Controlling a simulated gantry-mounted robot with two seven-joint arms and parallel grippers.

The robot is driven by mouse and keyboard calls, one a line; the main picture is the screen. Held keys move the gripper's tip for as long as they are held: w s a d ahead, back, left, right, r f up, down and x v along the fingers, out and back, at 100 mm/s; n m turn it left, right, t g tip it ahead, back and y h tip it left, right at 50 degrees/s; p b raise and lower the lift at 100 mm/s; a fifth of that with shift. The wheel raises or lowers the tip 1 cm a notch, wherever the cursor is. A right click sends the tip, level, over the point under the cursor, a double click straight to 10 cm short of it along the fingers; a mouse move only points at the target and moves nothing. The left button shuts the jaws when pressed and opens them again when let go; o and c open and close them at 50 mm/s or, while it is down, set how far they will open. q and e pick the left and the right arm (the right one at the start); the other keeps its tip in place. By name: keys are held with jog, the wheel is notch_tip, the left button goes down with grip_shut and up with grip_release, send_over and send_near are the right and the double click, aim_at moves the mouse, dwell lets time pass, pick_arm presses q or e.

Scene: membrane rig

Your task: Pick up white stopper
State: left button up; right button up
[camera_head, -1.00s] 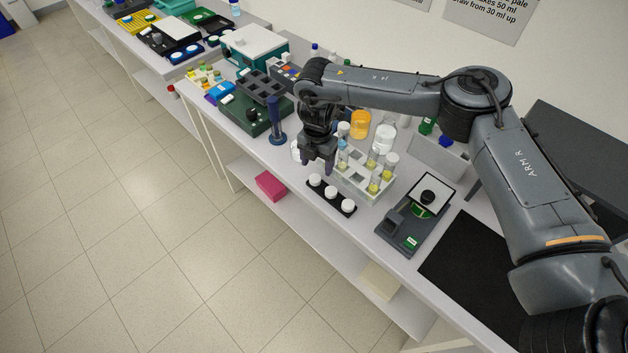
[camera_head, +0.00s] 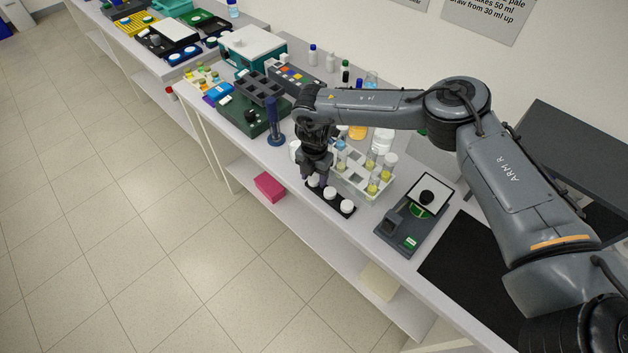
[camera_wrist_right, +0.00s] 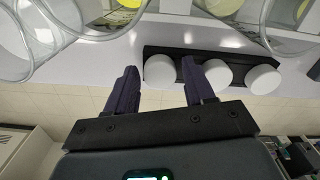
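Several white stoppers sit in a row on a black strip holder (camera_head: 340,208) near the bench's front edge. The nearest-to-gripper stopper (camera_head: 314,181) is partly hidden by my right gripper (camera_head: 316,177). The middle stopper (camera_head: 331,192) and end stopper (camera_head: 348,206) show clearly. In the right wrist view my gripper (camera_wrist_right: 159,66) has its two dark fingers apart. The left stopper (camera_wrist_right: 159,72) appears in the gap between the fingertips; I cannot tell whether they touch it. The other two stoppers, (camera_wrist_right: 217,74) and (camera_wrist_right: 264,79), are right of the gap. My left gripper is out of view.
A white rack (camera_head: 362,185) with tubes of yellow liquid stands just behind the holder. A dark blue stand (camera_head: 275,130) is to the left. A grey instrument (camera_head: 400,232) and a black mat (camera_head: 465,265) lie to the right.

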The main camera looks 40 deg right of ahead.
jog(key=c, duration=0.6)
jog(key=shift+r, duration=0.15)
jog(key=shift+c, duration=0.2)
